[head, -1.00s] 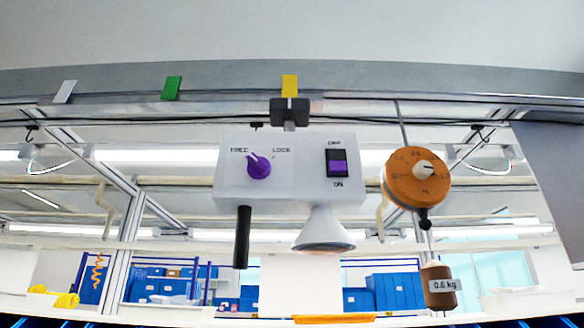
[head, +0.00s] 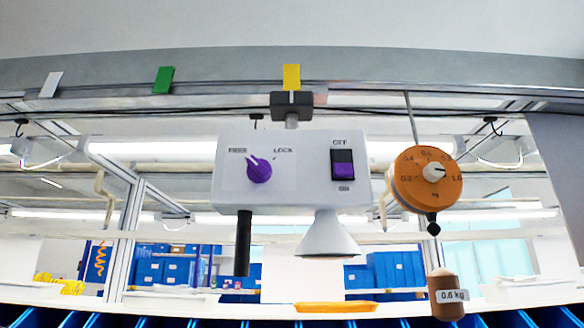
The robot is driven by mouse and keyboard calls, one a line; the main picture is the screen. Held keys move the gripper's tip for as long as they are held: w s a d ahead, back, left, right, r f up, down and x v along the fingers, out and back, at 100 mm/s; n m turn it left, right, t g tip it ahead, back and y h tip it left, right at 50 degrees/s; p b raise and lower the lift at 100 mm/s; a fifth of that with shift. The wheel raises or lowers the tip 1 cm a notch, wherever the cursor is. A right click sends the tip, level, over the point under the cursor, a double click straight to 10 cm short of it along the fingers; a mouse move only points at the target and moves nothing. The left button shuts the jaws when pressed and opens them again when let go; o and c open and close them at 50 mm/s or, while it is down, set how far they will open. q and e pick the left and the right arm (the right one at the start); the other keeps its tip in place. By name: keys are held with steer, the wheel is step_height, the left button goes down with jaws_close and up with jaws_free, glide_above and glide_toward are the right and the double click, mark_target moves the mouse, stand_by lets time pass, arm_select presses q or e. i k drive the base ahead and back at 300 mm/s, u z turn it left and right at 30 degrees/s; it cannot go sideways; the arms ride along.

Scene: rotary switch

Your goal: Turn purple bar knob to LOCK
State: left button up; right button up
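The purple bar knob (head: 258,169) sits on the left half of the front of a white box (head: 302,176). The word FREE is at its upper left and LOCK at its upper right. The bar's narrow end with its mark points up and to the left, toward FREE. Neither of my grippers shows in the head view.
A purple rocker switch (head: 342,164) marked OFF and ON is on the box's right half. A black handle (head: 243,243) and a white lamp cone (head: 327,235) hang below. An orange dial scale (head: 427,180) with a 0.6 kg weight (head: 446,295) hangs at right.

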mark_target(258, 170)
steer(key=u, duration=2.65)
steer(key=k, duration=1.45)
steer(key=z, duration=0.4)
